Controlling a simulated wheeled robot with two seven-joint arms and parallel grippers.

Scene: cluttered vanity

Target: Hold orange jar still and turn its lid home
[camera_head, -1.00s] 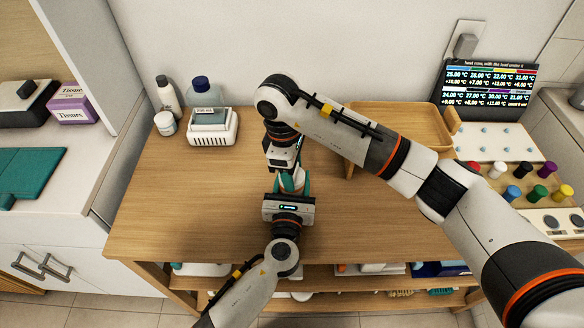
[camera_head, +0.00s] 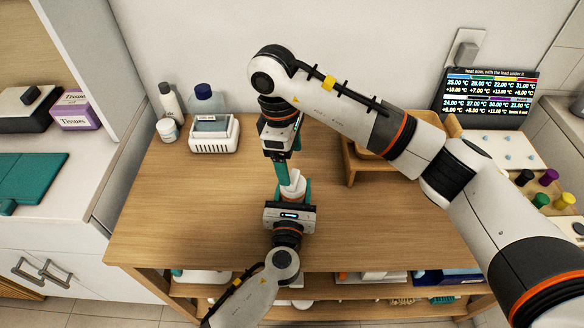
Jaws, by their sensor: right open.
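The orange jar (camera_head: 292,196) stands upright near the middle of the table, mostly hidden by my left gripper. Its white lid (camera_head: 293,182) shows on top; I cannot tell how far it is turned. My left gripper (camera_head: 293,193) comes from the front, with one teal finger on each side of the jar, and looks shut on it. My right gripper (camera_head: 282,178) points down from above, just behind and left of the lid. It is open and empty, and one finger partly hides the other.
A white device (camera_head: 212,140) and bottles (camera_head: 170,98) stand at the back left. A wooden tray (camera_head: 420,128) on a stand is at the back right, partly behind my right arm. Coloured pegs (camera_head: 541,199) stand at the right. The table's left part (camera_head: 190,200) is clear.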

